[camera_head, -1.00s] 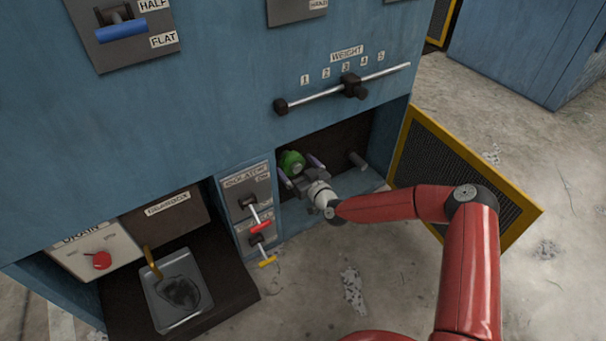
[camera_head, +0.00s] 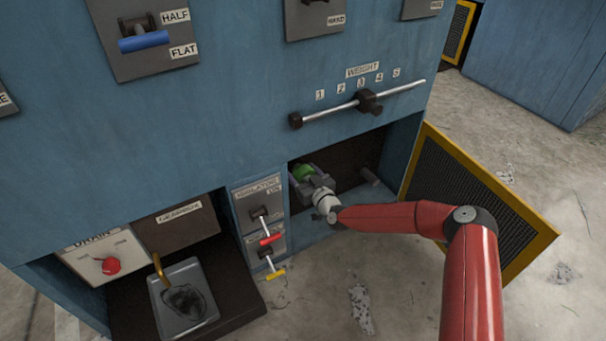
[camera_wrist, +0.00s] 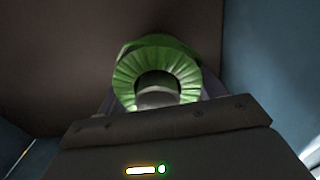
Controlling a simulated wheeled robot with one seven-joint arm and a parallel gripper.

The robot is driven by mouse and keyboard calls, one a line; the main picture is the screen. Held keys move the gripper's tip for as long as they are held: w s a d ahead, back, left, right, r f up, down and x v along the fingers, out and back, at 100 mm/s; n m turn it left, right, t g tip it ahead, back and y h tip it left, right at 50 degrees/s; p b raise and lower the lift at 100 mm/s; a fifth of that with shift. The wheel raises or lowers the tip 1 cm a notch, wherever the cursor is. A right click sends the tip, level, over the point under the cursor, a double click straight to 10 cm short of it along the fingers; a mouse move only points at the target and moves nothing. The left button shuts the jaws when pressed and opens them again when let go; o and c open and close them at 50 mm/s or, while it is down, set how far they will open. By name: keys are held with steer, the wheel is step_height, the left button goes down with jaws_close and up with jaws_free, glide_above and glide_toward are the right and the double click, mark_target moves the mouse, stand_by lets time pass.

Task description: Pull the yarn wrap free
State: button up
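The green yarn wrap (camera_head: 303,173) is inside the open low compartment of the blue machine. In the wrist view the wrap (camera_wrist: 156,66) is a pleated green ring around a grey shaft end, with more green behind it. My gripper (camera_head: 306,176) is inside the compartment, right at the wrap. Its purple-grey fingers (camera_wrist: 160,92) show on the left and right sides of the ring and look spread. Their tips are hidden, and I cannot tell whether they touch the wrap.
The yellow-framed mesh door (camera_head: 480,200) stands open right of the compartment. Isolator levers (camera_head: 264,236) are close on the left. The weight bar (camera_head: 355,104) runs above. A grey tray (camera_head: 186,325) lies lower left. The concrete floor in front is clear.

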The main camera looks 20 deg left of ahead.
steer(key=c, duration=0.5)
steer(key=shift+d, duration=0.1)
steer(key=shift+s+d, duration=0.1)
steer(key=shift+p+v, duration=0.45)
steer(key=shift+v, duration=2.5)
steer(key=shift+s, duration=0.1)
steer(key=shift+v, duration=2.5)
